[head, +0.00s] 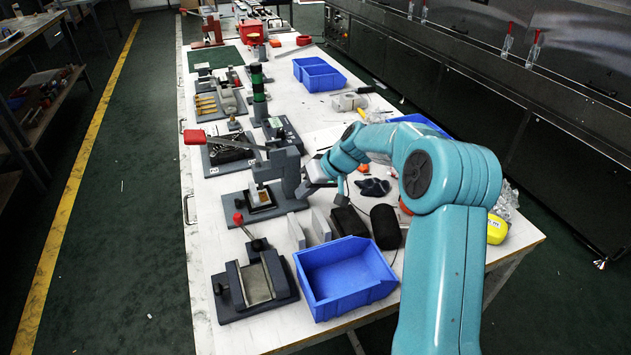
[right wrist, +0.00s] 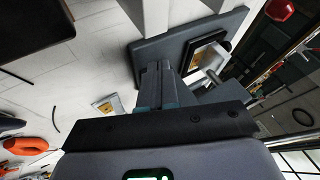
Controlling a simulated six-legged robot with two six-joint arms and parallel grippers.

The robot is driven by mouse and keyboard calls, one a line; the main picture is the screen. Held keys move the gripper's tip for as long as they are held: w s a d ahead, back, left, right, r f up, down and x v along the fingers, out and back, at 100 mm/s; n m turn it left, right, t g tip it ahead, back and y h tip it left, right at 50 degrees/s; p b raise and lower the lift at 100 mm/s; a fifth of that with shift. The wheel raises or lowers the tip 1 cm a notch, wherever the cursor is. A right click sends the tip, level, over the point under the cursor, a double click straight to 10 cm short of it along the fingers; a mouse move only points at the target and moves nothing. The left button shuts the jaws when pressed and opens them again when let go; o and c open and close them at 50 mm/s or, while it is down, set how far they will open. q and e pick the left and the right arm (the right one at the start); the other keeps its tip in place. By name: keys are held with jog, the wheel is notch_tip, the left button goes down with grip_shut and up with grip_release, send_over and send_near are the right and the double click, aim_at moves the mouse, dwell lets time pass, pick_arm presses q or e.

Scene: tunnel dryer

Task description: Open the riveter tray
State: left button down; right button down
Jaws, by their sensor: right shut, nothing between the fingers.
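The riveter (head: 284,172) stands on the table with a grey base plate, an upright column and a long lever ending in a red grip. Its small dark-framed tray (head: 262,197) with a brownish middle lies on the base plate, below the press head. My right gripper (head: 304,188) is shut and empty, just right of the riveter column. In the right wrist view its fingers (right wrist: 157,72) are together, close to the base plate (right wrist: 152,52); the tray (right wrist: 208,48) shows beyond, to their right. I cannot tell whether the fingers touch the riveter. My left gripper is not in view.
A blue bin (head: 345,275) stands in front, with two light upright plates (head: 308,229) behind it. Black blocks (head: 349,222) lie beneath my right arm. A vise-like fixture with a red-knobbed lever (head: 254,282) is at front left. Other fixtures line the table further back.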

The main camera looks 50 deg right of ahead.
aim_at(255, 209)
jog(key=shift+x, duration=1.05)
jog(key=shift+w+a+r, duration=0.15)
jog(key=shift+w+a, duration=0.15)
jog(key=shift+a, duration=0.3)
jog(key=shift+w+a+r, duration=0.15)
jog(key=shift+w+a, duration=0.1)
jog(key=shift+a, duration=0.35)
jog(key=shift+w+a+f, duration=0.1)
jog(key=shift+w+a, duration=0.2)
jog(key=shift+a, duration=0.15)
jog(key=w+a, duration=0.1)
jog(key=a, duration=0.1)
jog(key=w+a, duration=0.1)
jog(key=a, duration=0.1)
jog(key=w+a, duration=0.1)
jog(key=a, duration=0.1)
jog(key=shift+w, duration=0.1)
jog(key=shift+d, duration=0.15)
